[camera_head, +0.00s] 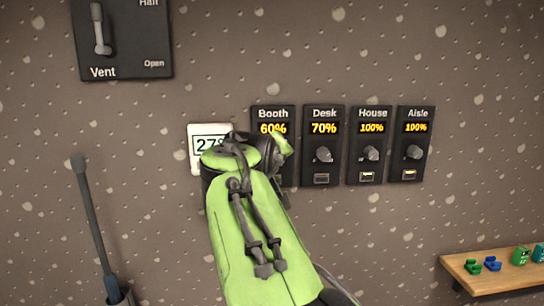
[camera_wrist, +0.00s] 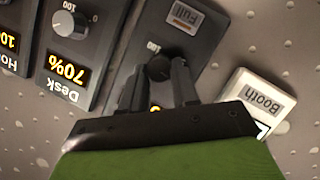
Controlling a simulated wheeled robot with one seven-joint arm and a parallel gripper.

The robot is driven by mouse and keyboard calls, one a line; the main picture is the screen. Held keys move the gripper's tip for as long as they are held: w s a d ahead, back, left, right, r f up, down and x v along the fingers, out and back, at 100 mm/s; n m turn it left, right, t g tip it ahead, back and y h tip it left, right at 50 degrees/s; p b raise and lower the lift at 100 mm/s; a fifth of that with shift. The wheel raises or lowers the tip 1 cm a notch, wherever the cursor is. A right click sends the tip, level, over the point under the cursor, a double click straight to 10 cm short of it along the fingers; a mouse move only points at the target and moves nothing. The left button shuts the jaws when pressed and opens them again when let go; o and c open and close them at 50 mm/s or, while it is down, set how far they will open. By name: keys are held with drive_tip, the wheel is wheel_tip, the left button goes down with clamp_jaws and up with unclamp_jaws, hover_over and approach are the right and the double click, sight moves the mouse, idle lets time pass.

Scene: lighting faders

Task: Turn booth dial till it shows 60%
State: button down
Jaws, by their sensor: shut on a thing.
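The booth dimmer panel (camera_head: 273,113) is on the wall, leftmost in a row of dimmers. Its display (camera_head: 268,128) reads 60% in yellow. My green gripper (camera_head: 283,144) covers the lower part of this panel, so the dial is hidden in the head view. In the wrist view the dark booth dial (camera_wrist: 160,68) shows at the fingertips. My gripper (camera_wrist: 158,85) has a finger on each side of it and is shut on it. The booth display is almost wholly hidden behind the gripper in that view.
The desk dimmer (camera_head: 323,113) reads 70%; house (camera_head: 372,113) and aisle (camera_head: 416,113) read 100%. A white thermostat-like display (camera_head: 196,134) is just left of booth. A vent lever panel (camera_head: 130,50) is above left. A wooden shelf (camera_head: 500,273) with small coloured items juts out lower right.

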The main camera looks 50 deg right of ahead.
drive_tip(key=shift+f, duration=0.2)
drive_tip(key=c, duration=0.8)
unclamp_jaws()
drive_tip(key=shift+r, duration=0.1)
drive_tip(key=shift+c, duration=0.2)
drive_tip(key=p+v, duration=0.1)
drive_tip(key=v, duration=1.4)
drive_tip(key=shift+a+r+p, duration=0.2)
drive_tip(key=shift+a+p, duration=0.15)
drive_tip(key=shift+p, duration=0.05)
drive_tip(key=shift+s, duration=0.1)
